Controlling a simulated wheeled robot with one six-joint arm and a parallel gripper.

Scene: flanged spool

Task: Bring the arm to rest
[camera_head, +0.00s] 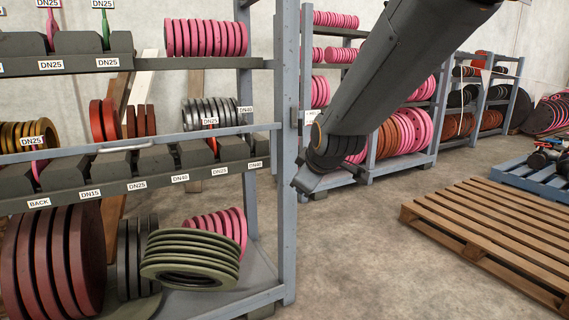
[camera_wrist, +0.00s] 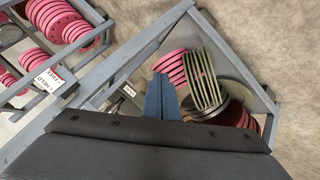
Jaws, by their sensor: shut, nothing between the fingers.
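My arm (camera_head: 400,75) reaches down from the upper right in the head view. Its wrist end hangs beside the front post of the near rack (camera_head: 288,230); whether they touch cannot be told. In the wrist view my gripper (camera_wrist: 162,78) shows as two blue fingers close together, with nothing held. The fingers point toward the rack's lower shelf. An olive-green stack of ringed discs (camera_head: 190,258) lies tilted on that shelf; it also shows right of the fingers in the wrist view (camera_wrist: 203,80). No separate flanged spool can be made out.
Pink discs (camera_head: 218,228) and large dark red discs (camera_head: 55,260) share the lower shelf. Labelled shelves above hold more discs. A wooden pallet (camera_head: 500,225) lies on the right, with a blue pallet (camera_head: 535,178) behind. Concrete floor between rack and pallet is clear.

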